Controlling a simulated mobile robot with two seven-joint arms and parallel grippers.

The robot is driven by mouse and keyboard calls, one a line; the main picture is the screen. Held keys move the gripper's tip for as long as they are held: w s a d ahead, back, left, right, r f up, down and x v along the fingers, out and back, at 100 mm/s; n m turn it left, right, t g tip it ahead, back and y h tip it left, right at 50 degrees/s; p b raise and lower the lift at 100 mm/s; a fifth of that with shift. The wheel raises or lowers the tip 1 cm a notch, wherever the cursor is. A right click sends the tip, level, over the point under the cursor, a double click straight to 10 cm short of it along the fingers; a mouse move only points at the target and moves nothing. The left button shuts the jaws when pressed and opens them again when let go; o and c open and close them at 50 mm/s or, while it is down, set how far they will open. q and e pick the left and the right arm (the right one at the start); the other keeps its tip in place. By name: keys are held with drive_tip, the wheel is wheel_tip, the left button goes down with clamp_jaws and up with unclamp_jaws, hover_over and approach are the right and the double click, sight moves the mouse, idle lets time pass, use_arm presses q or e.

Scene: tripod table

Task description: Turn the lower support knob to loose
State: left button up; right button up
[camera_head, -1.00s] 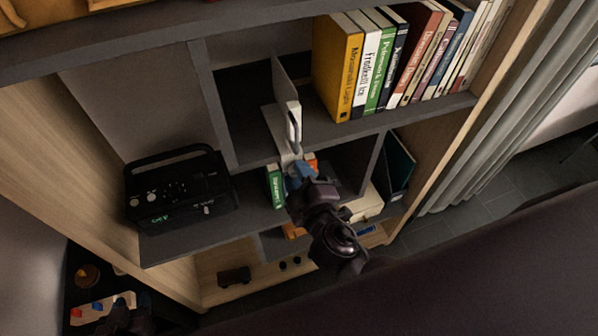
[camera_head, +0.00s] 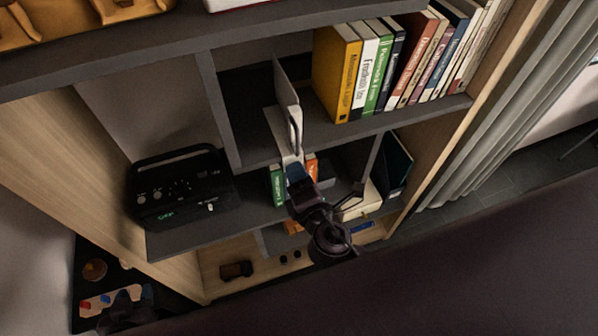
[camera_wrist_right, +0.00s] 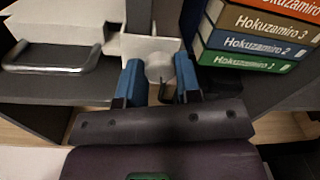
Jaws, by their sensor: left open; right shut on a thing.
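The lower support knob (camera_wrist_right: 160,66) is a pale, round piece on a white bracket (camera_wrist_right: 150,46) in the right wrist view. My right gripper (camera_wrist_right: 159,82) has one blue fingertip on each side of it and is shut on it. In the head view my right gripper (camera_head: 298,174) reaches the lower end of the white bracket (camera_head: 288,150), and its fingers hide the knob. How far the knob is turned cannot be told. My left gripper (camera_head: 128,296) is open at the lower left, partly dark, over a small board with coloured pieces (camera_head: 100,302).
Green and orange books (camera_wrist_right: 250,45) stand close beside my right gripper. A grey handle (camera_wrist_right: 55,58) is on the other side. A black radio (camera_head: 178,187) sits on the shelf to the left.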

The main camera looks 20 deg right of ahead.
drive_tip(key=shift+n, duration=0.9)
drive_tip(key=shift+p, duration=0.3)
drive_tip(key=o, duration=0.9)
drive_tip(key=shift+s, duration=0.1)
drive_tip(key=shift+s+r+b, duration=0.15)
drive_tip(key=shift+s+b, duration=0.65)
drive_tip(key=shift+s, duration=1.9)
drive_tip(key=shift+s+r+b, duration=0.1)
drive_tip(key=shift+s+b, duration=0.65)
drive_tip(key=shift+s, duration=1.9)
